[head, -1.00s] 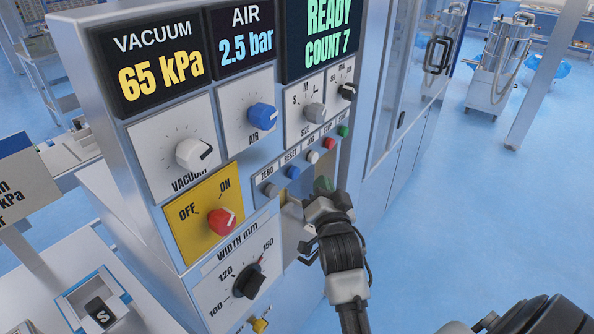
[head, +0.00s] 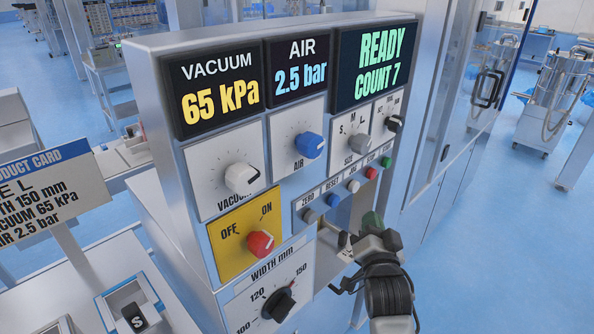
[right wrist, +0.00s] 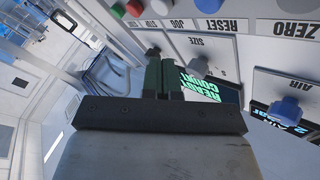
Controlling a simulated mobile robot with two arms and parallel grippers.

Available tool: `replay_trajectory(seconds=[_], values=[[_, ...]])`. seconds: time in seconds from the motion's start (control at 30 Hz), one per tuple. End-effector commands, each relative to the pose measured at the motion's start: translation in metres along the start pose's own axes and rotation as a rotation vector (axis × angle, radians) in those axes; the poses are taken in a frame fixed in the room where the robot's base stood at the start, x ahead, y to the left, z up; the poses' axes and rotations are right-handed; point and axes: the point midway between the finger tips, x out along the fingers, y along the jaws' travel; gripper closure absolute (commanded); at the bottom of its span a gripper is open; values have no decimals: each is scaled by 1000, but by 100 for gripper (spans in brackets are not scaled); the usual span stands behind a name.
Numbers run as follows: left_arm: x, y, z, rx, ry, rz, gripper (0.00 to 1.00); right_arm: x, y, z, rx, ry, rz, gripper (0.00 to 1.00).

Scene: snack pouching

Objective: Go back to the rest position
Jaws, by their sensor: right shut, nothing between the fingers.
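My right gripper (head: 372,220) is in front of the control panel (head: 330,165), just below its row of buttons in the head view. Its green fingertips are together and hold nothing; they also show in the right wrist view (right wrist: 163,77). No contact with a button is visible. The screen (head: 378,65) reads READY, COUNT 7. The vacuum display (head: 220,92) reads 65 kPa and the air display (head: 295,66) reads 2.5 bar. The red knob (head: 260,243) sits on the yellow OFF/ON plate. My left gripper is outside the views.
A product card (head: 45,200) stands at the left. The cabinet door with a black handle (head: 489,88) is right of the panel. Open blue floor (head: 500,270) lies at the right.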

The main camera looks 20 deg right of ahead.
Motion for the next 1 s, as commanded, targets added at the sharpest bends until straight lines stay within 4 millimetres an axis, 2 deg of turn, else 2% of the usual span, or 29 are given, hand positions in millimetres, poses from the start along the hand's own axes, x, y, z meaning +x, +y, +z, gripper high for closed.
replay_trajectory(seconds=[0.13,0.23,0.27,0.37,0.4,0.47,0.5,0.57,0.6,0.7,0.77,0.8,0.87,0.9,0.97,1.0], values=[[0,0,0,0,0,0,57,0,1,4,-3,-8,1,100],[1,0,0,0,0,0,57,1,8,28,-26,-62,10,100],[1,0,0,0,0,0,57,1,12,40,-39,-89,14,100],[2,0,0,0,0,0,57,-6,32,99,-102,-221,30,100],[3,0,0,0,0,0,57,-12,41,127,-132,-285,36,100],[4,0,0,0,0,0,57,-24,57,169,-184,-384,43,100],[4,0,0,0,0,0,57,-35,69,196,-218,-450,48,100],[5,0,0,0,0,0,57,-55,87,234,-269,-547,52,100],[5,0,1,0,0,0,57,-70,99,258,-304,-611,54,100],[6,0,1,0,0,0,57,-115,132,311,-391,-770,56,100],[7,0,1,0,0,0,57,-146,153,338,-444,-865,56,100],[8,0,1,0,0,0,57,-168,168,355,-478,-928,54,100],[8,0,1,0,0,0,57,-203,190,376,-531,-1022,51,100],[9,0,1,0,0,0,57,-227,205,387,-567,-1084,49,100],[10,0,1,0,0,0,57,-265,228,401,-619,-1177,45,100],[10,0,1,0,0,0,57,-291,244,408,-654,-1239,41,100]])
